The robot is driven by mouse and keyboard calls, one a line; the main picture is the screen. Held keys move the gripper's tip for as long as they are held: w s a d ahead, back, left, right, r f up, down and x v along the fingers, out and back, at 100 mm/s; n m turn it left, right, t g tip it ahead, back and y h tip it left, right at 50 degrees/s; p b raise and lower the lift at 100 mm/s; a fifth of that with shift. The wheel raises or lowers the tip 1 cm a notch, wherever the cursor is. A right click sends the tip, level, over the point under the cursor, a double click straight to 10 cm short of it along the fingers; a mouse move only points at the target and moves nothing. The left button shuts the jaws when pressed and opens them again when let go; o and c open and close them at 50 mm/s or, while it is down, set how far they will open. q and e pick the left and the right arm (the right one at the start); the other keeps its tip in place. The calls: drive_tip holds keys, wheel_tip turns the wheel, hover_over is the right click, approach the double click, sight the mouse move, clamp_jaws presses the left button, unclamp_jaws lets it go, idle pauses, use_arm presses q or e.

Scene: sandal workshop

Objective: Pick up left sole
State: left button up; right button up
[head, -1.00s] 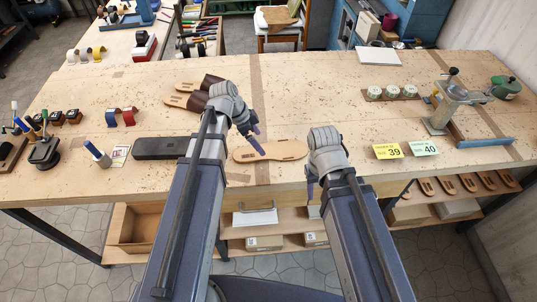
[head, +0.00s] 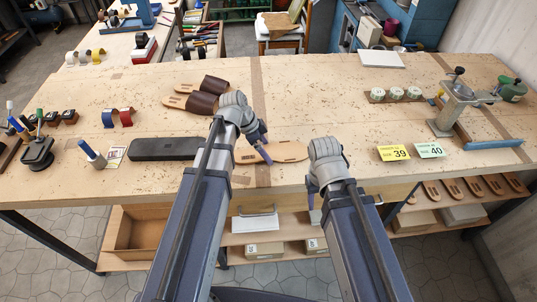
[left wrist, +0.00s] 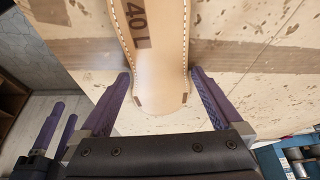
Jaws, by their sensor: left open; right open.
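The left sole (head: 287,151) is a flat tan sole lying on the workbench in front of me. In the left wrist view the sole (left wrist: 155,50) shows a "40 L" mark and a stitched edge. My left gripper (head: 262,150) is open over the sole's left end. In the left wrist view its fingers (left wrist: 160,90) stand on either side of the rounded end, apart from its edges. Whether the fingertips reach the bench is unclear. My right gripper (head: 311,188) is open and empty near the bench's front edge, right of the sole.
A brown-strapped sandal (head: 201,97) lies behind my left gripper. A dark case (head: 163,149) lies to the left. A yellow 39 card (head: 392,153) and a green 40 card (head: 429,150) lie to the right. The bench (head: 320,105) behind the sole is clear.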

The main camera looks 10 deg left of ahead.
use_arm(q)
drive_tip(key=shift+f, duration=0.2)
drive_tip(key=c, duration=1.1)
drive_tip(key=shift+r, duration=0.15)
wheel_tip(320, 180, up, 10)
drive_tip(key=p, duration=1)
drive_tip(key=b, duration=0.7)
hover_over(272, 151)
drive_tip(key=s+a, duration=0.1)
drive_tip(key=a, duration=0.1)
wheel_tip(272, 151, down, 7)
drive_tip(key=shift+r, duration=0.15)
